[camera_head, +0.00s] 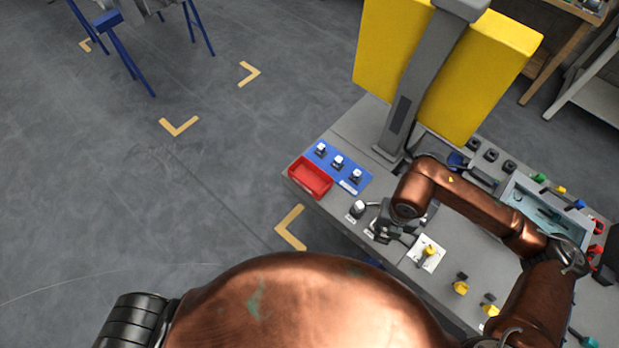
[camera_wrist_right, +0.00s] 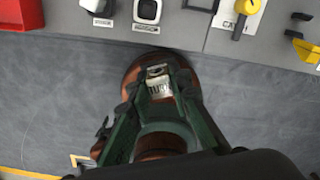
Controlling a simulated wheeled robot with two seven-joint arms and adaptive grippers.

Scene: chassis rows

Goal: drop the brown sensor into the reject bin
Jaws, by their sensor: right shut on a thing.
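The reject bin appears to be the red open tray (camera_head: 310,177) at the left end of the grey bench in the head view, next to a blue plate. A red corner also shows at the top left of the wrist view (camera_wrist_right: 20,13). My right gripper (camera_head: 384,234) is at the bench's front edge, to the right of and nearer than the red tray. In the wrist view its fingers (camera_wrist_right: 158,84) are shut on a small beige-brown part, apparently the brown sensor (camera_wrist_right: 157,72), partly hidden by the fingers. My left gripper is out of view.
The blue plate (camera_head: 350,185) carries several white-topped parts. A white-topped part (camera_head: 358,208) stands between the tray and my right gripper. A yellow part (camera_head: 428,252) on a white card is to the right. A yellow panel and grey post (camera_head: 408,105) rise behind.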

